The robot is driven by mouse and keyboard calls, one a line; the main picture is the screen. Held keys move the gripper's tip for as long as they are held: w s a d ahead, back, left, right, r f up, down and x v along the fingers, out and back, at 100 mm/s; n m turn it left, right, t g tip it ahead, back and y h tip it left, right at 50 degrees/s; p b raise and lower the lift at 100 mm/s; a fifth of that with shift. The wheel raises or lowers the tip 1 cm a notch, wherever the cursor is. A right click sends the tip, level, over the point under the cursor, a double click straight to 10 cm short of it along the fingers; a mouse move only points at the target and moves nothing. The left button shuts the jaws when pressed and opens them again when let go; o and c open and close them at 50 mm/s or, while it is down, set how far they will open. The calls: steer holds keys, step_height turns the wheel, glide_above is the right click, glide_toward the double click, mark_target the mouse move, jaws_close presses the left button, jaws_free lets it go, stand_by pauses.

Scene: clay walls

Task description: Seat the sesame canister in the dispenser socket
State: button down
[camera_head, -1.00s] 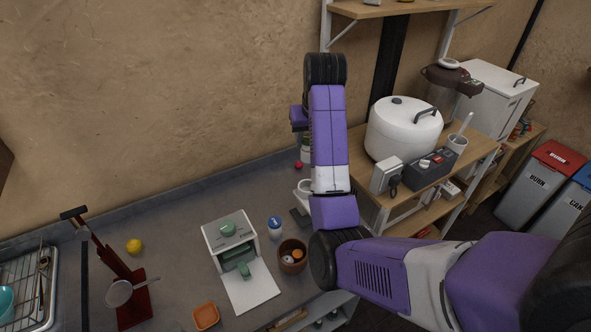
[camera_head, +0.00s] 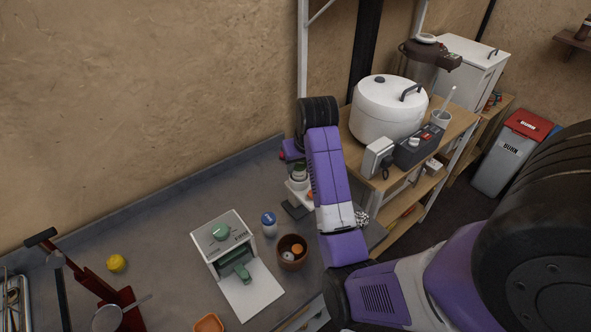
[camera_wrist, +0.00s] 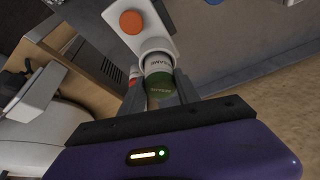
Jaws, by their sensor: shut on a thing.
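My gripper (camera_wrist: 161,80) is shut on the sesame canister (camera_wrist: 159,87), which has a green band and a white section with lettering. The canister also shows in the head view (camera_head: 299,172), below my wrist. The white dispenser (camera_wrist: 153,18) has an orange round button. Its round socket (camera_wrist: 154,46) meets the canister's far end in the wrist view. The dispenser stands on the grey counter in the head view (camera_head: 297,188), partly hidden by my arm. The canister looks lined up with the socket and at its rim; I cannot tell how deep it sits.
A blue-topped jar (camera_head: 269,226), a brown pot (camera_head: 291,258) and a white machine with green parts (camera_head: 218,252) stand left of the dispenser. A white cooker (camera_head: 387,112) is on the wooden shelf at right. The counter (camera_head: 160,225) behind the machine is clear.

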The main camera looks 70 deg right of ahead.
steer(key=shift+f, duration=0.2)
steer(key=c, duration=0.9)
jaws_free()
steer(key=shift+p+v, duration=1.2)
steer(key=shift+v, duration=4.8)
